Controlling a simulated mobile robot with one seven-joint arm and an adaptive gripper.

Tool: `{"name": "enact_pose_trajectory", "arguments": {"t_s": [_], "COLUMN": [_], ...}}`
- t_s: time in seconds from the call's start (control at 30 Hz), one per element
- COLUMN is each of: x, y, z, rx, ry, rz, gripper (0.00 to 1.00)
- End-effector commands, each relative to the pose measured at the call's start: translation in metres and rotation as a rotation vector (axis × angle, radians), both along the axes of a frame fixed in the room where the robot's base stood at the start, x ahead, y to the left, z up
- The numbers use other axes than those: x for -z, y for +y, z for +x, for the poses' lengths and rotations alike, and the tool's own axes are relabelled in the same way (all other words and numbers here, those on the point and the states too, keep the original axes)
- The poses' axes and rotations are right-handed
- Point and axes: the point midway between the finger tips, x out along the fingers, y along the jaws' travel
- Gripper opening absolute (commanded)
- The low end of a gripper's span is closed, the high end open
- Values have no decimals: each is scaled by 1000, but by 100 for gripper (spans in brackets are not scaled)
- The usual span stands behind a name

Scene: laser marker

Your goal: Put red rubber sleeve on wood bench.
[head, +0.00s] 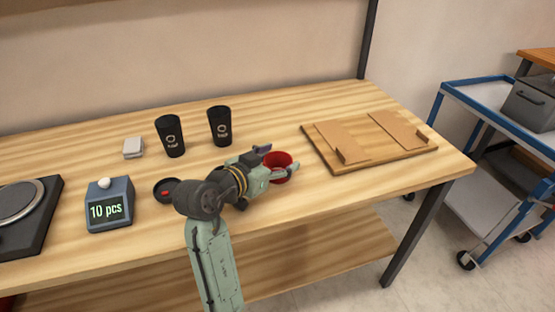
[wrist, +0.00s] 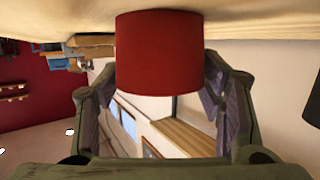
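The red rubber sleeve (head: 279,160) is a short round cylinder with an open top, right of the middle of the wood bench (head: 300,210). In the wrist view the sleeve (wrist: 160,60) stands out large, with bench surface along the top edge. My gripper (head: 277,161) reaches in from the left, with a finger on each side of the sleeve. In the wrist view the fingertips (wrist: 159,65) are spread wide and lie close to its sides. Whether they press on it is unclear. The sleeve is upright, at or just above the bench top; its base contact is hidden.
A wooden board with brown pieces (head: 370,150) lies to the right. Two black cups (head: 170,137) and (head: 219,127) stand behind. A white block (head: 133,148), a counter reading "10 pcs" (head: 110,205), and a small dark dish (head: 163,186) are left. The front right bench is clear.

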Motion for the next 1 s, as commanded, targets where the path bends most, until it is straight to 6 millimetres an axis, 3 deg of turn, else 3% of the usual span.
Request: {"name": "enact_pose_trajectory", "arguments": {"t_s": [0.03, 0.17, 0.4, 0.63, 0.7, 1.0], "x": [16, 16, 17, -1, 1, -24], "y": [-1, -1, -1, 0, 8, 49], "z": [0, 0, 0, 0, -10, -61], "rx": [4, 3, 3, 3, -1, -2], "ry": [37, 37, 37, 37, 33, 21], "rz": [-5, -5, -5, -5, -5, -1], "gripper": [68, 76, 76, 76, 76, 76]}}
